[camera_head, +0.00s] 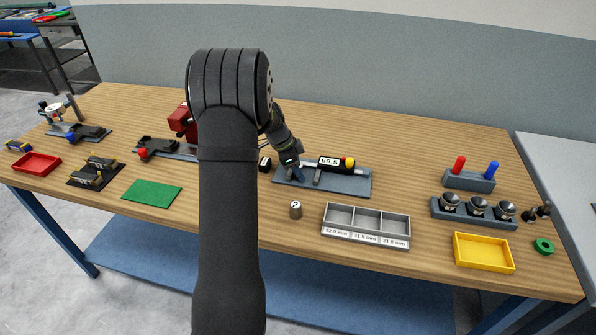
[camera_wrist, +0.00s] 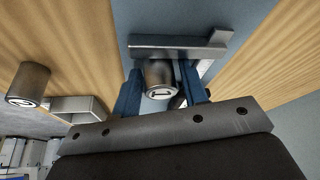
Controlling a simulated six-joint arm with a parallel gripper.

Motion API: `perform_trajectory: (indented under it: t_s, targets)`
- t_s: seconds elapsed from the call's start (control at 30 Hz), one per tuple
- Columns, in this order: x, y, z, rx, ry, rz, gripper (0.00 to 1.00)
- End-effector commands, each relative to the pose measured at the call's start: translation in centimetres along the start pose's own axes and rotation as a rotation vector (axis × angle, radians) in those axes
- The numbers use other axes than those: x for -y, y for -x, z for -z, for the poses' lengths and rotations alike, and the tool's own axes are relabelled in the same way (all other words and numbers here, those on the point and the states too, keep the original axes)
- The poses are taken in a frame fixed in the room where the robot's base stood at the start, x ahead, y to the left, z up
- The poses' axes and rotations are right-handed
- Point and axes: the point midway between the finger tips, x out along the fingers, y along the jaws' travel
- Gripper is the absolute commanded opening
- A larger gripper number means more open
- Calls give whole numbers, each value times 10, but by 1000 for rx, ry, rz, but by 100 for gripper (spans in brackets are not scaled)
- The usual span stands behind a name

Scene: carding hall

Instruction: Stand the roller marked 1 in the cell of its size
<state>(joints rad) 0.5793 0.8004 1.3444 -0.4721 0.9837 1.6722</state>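The roller marked 1 (camera_wrist: 160,80) is a grey metal cylinder, seen in the wrist view between the two blue fingers of my gripper (camera_wrist: 162,85). The fingers look closed against its sides. In the head view my gripper (camera_head: 297,173) is low over the left part of the grey gauge (camera_head: 345,185), whose display reads 69.5; the roller cannot be made out there. A grey bar of the gauge (camera_wrist: 178,46) lies just beyond the roller. The tray of three cells (camera_head: 366,237) stands in front, to the right; its small labels are in mm. All cells look empty.
A roller marked 2 (camera_head: 295,210) stands on the table left of the tray, also in the wrist view (camera_wrist: 28,84). A yellow tray (camera_head: 484,264) and a grey holder with dark-topped knobs (camera_head: 475,220) are at right. A green mat (camera_head: 152,191) lies left.

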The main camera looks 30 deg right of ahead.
Motion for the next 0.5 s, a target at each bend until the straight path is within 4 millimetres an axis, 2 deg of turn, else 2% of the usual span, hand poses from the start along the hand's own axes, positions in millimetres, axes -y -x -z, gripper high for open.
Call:
perform_trajectory:
  t_s: [0.17,0.3,0.37,0.5]
  targets:
    - [0,0,0,0,0,1,38]
    - [0,0,0,0,0,1,10]
    - [0,0,0,0,0,1,1]
    - [0,1,0,0,0,2,0]
